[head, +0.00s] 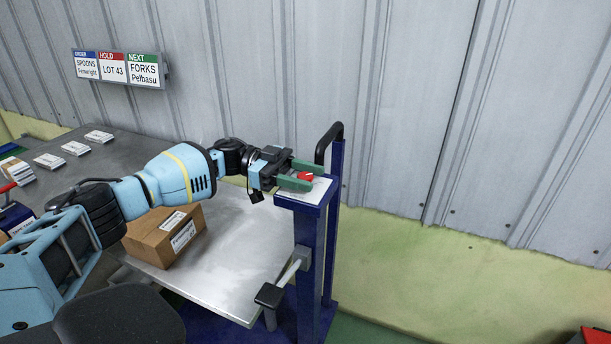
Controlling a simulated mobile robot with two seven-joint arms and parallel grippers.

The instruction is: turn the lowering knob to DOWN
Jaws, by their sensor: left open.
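The red lowering knob (306,176) sits on the white-labelled top plate (318,190) of a blue post (312,235). My left gripper (304,175) is open, with its green fingers on either side of the knob. I cannot tell whether the fingers touch it. The knob's pointer direction and the label's lettering are too small to read. My right gripper is not in view.
A cardboard box (165,236) stands on the metal platform (235,250) left of the post. A black handle (329,137) rises behind the post, and a black-ended lever (270,295) juts out below. A grey table (60,180) with several white stacks is at the left.

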